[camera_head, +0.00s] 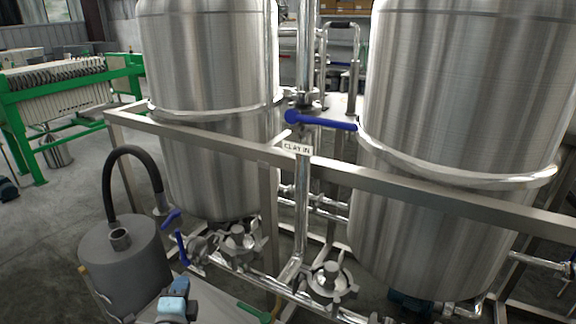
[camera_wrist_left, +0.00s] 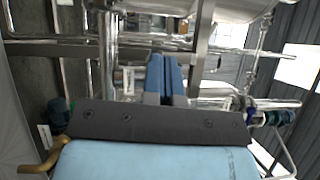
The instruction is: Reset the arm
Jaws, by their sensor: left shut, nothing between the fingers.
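My left gripper (camera_head: 181,284) is at the bottom edge of the head view, low and left of centre. Its light-blue body shows in front of the pipework. In the left wrist view its two blue fingers (camera_wrist_left: 166,78) are pressed together with nothing between them. They point toward metal pipes and a frame post, and I see no clear contact. Most of the left arm is out of view. My right gripper does not show in either view.
Two steel tanks (camera_head: 212,70) (camera_head: 465,90) stand behind a metal frame rail (camera_head: 230,150). A blue-handled valve (camera_head: 325,122) sits above the "CLAY IN" label (camera_head: 297,148). Lower pipes carry valves (camera_head: 330,283). A grey cylinder (camera_head: 130,265) with a black hose (camera_head: 132,152) stands left. Open floor lies farther left.

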